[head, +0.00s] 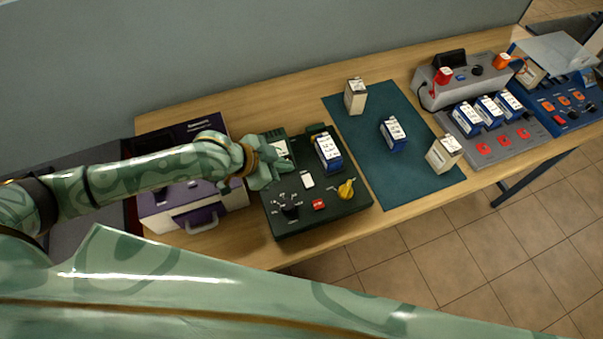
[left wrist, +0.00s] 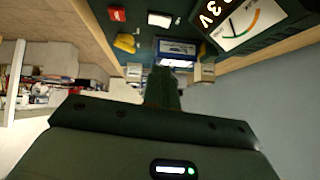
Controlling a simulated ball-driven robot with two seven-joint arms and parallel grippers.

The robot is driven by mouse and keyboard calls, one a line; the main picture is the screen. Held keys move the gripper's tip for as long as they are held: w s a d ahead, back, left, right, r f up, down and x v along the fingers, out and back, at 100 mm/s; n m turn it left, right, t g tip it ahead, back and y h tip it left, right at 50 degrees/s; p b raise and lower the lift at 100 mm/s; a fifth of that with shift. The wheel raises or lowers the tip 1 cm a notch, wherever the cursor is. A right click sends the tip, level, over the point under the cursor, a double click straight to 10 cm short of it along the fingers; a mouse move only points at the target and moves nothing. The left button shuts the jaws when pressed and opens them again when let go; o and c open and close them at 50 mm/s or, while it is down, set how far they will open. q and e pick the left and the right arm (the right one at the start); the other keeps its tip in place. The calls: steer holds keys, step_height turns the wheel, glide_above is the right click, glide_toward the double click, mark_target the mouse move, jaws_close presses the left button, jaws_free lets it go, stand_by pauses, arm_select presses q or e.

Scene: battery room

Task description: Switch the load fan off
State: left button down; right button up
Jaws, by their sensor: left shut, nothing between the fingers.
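A dark green test board (head: 337,207) lies on the bench. On it are a small dark fan-like part (head: 289,210), a red switch-like part (head: 319,205), a white block (head: 307,181), a yellow part (head: 346,189) and a blue-and-white battery (head: 328,152). I cannot tell the fan's switch position. My left gripper (head: 279,167) is shut and empty above the board's left part, near a meter (head: 282,147). The left wrist view shows its shut fingers (left wrist: 163,88), with the red part (left wrist: 117,14), white block (left wrist: 160,20) and meter dial (left wrist: 238,22) beyond. My right gripper is not in view.
A purple-and-white box (head: 195,205) stands left of the board. A teal mat (head: 385,180) to the right holds several battery blocks. Grey (head: 510,147) and blue (head: 560,117) stations stand farther right. A wall (head: 250,40) runs behind the bench.

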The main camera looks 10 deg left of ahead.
arm_select(q)
steer(key=b, duration=0.1)
glide_above(310, 176)
steer(key=s+a, duration=0.1)
steer(key=s, duration=0.1)
step_height(310, 176, down, 5)
steer(key=shift+a+f, duration=0.15)
steer(key=shift+f, duration=0.05)
steer(key=shift+a+f+b, duration=0.2)
steer(key=shift+f+b, duration=0.35)
steer(key=shift+f, duration=0.7)
steer(key=shift+w+a+f, duration=0.1)
steer(key=shift+f, duration=0.45)
steer(key=shift+f, duration=0.2)
